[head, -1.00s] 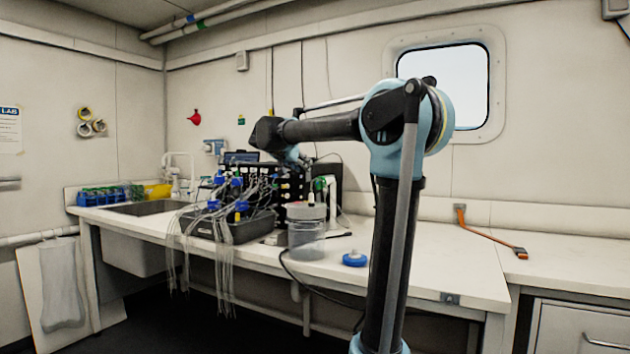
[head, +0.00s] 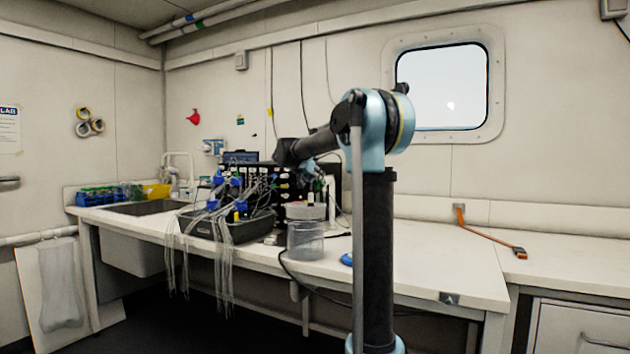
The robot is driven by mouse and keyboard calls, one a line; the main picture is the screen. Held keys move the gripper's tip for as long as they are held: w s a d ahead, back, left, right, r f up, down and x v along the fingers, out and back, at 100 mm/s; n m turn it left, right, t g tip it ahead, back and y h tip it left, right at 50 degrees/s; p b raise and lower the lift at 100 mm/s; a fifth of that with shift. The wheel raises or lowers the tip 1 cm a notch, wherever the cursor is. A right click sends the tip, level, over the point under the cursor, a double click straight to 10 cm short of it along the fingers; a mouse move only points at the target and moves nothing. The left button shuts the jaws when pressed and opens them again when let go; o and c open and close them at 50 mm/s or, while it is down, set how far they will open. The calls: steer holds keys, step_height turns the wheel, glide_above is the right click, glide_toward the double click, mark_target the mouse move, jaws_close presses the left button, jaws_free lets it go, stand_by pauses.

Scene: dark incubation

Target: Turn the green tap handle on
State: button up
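A small green part (head: 318,186) shows at the right end of the black rack (head: 262,182), above the clear jar. It may be the green tap handle, but it is too small to tell its shape or turn. My gripper (head: 314,174) points down at the end of my arm, right by this green part in the picture. Whether it touches the part cannot be seen. The fingers are dark and tiny against the rack, so their opening is unclear.
A grey tray (head: 245,230) holds several blue-capped, tubed items, with clear tubes hanging over the bench front. A clear jar (head: 305,240) stands right of it. The sink (head: 148,208) is at left.

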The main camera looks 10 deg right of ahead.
steer(key=shift+c, duration=0.2)
jaws_close()
steer(key=shift+a, duration=0.1)
steer(key=shift+w+a+f+n+g+h, duration=0.15)
steer(key=shift+w+a+n+g+h, duration=0.15)
steer(key=shift+n+h, duration=0.55)
steer(key=shift+w+a+f+n+g+h, duration=0.15)
steer(key=shift+w+a+n+g+h, duration=0.2)
steer(key=shift+n, duration=0.95)
steer(key=shift+w+a+f+n+g+h, duration=0.15)
steer(key=shift+a+n+h, duration=0.15)
steer(key=shift+n+h, duration=0.6)
steer(key=shift+n, duration=0.25)
